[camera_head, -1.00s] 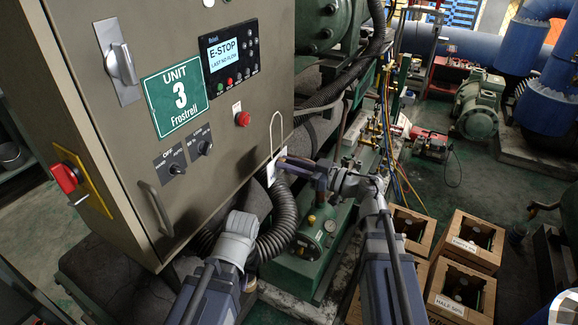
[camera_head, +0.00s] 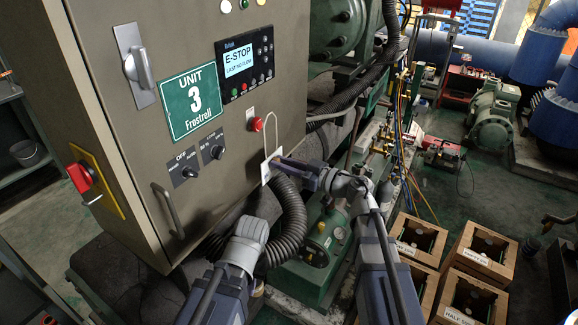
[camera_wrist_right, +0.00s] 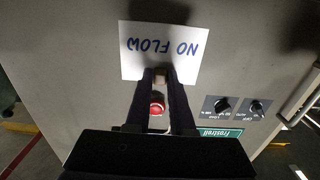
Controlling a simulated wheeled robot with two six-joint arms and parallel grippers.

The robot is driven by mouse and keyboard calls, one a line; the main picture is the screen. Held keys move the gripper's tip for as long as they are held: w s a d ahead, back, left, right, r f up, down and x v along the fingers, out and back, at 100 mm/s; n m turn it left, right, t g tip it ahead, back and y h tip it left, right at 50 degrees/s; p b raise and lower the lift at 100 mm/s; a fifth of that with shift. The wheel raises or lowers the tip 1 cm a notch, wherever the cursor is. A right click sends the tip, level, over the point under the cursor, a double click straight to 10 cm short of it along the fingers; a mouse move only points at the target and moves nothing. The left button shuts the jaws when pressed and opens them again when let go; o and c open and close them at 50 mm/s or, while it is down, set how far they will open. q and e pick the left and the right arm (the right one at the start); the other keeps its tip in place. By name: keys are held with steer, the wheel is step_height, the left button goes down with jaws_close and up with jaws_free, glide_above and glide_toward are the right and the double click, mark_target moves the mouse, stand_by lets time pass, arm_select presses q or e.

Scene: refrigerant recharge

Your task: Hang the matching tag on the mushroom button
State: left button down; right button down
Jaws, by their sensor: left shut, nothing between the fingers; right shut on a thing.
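The red mushroom button (camera_head: 256,124) is on the cabinet door, below the display panel. My right gripper (camera_head: 276,163) is shut on a white tag (camera_head: 266,171) below and right of the button. The tag reads "NO FLOW", upside down, in the right wrist view (camera_wrist_right: 158,38). Its pale wire loop (camera_head: 272,91) rises beside the button, its top above the button's height. I cannot tell whether the loop is around the button. The button (camera_wrist_right: 157,106) shows between my right fingers in the wrist view. My left gripper (camera_head: 250,230) is shut and empty, lower down.
The display (camera_head: 239,64) reads "E-STOP, LAST NO FLOW". The cabinet also has two black knobs (camera_head: 214,153), a door handle (camera_head: 166,211) and a red side switch (camera_head: 80,178). A black corrugated hose (camera_head: 290,220) runs behind my grippers. Wooden crates (camera_head: 482,250) stand at right.

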steer(key=shift+w+a+f+b, duration=0.45)
steer(key=shift+w+a, duration=0.1)
steer(key=shift+a, duration=0.2)
steer(key=shift+w+a+f+b, duration=0.4)
steer(key=shift+w+a, duration=0.2)
steer(key=shift+a, duration=0.2)
steer(key=shift+w+a+f+b, duration=0.45)
steer(key=shift+w+a, duration=0.1)
steer(key=shift+a, duration=0.2)
steer(key=c, duration=0.7)
jaws_free()
steer(key=v, duration=0.8)
